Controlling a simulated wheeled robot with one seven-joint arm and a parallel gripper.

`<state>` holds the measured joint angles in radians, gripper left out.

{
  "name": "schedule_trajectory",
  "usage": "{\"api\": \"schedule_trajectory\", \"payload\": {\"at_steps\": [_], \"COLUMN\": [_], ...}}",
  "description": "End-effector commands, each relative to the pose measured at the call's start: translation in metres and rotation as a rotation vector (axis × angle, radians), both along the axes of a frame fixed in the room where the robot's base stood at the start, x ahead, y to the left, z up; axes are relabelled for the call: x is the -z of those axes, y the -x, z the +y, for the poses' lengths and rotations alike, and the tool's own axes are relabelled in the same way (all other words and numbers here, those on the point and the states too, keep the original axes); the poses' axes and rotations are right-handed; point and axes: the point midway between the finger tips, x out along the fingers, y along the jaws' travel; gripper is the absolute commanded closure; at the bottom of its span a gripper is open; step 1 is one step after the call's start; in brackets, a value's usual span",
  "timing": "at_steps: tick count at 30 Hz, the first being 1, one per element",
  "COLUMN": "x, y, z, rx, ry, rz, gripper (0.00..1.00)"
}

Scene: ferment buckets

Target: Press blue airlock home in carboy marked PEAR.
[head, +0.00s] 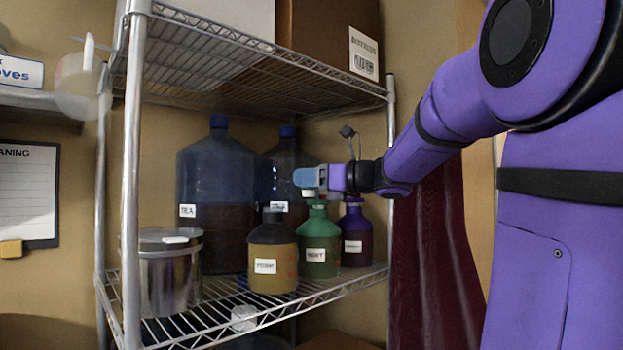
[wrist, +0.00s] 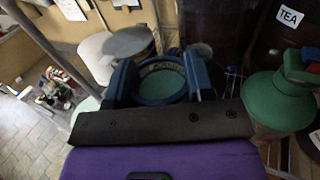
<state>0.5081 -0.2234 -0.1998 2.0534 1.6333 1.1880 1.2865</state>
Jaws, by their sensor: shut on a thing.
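My gripper (head: 309,178) is at the middle shelf level, above the green jug (head: 319,243). In the wrist view its dark blue fingers (wrist: 161,84) are shut on a round blue thing (wrist: 160,100) with a ring-like rim and a teal middle, likely the blue airlock. In the head view the fingers mostly hide it. No label clearly reads PEAR. Two large dark carboys stand behind, one at left (head: 213,170) with a label like TEA and one (head: 284,165) partly hidden by my gripper. The green jug also shows at right in the wrist view (wrist: 277,103).
A yellow jug (head: 272,240) and a purple jug (head: 356,230) flank the green one on the wire shelf (head: 213,306). A steel pot (head: 168,280) stands at left. The upper wire shelf (head: 205,55) with boxes is above my gripper. A maroon curtain (head: 436,260) hangs at right.

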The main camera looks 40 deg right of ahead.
Motion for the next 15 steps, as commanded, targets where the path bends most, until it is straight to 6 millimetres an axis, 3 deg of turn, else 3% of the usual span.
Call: {"api": "schedule_trajectory", "payload": {"at_steps": [15], "x": [0.002], "y": [-0.013], "z": [0.001], "rx": [-0.002], "ry": [0.000], "rz": [-0.001], "gripper": [0.78]}}
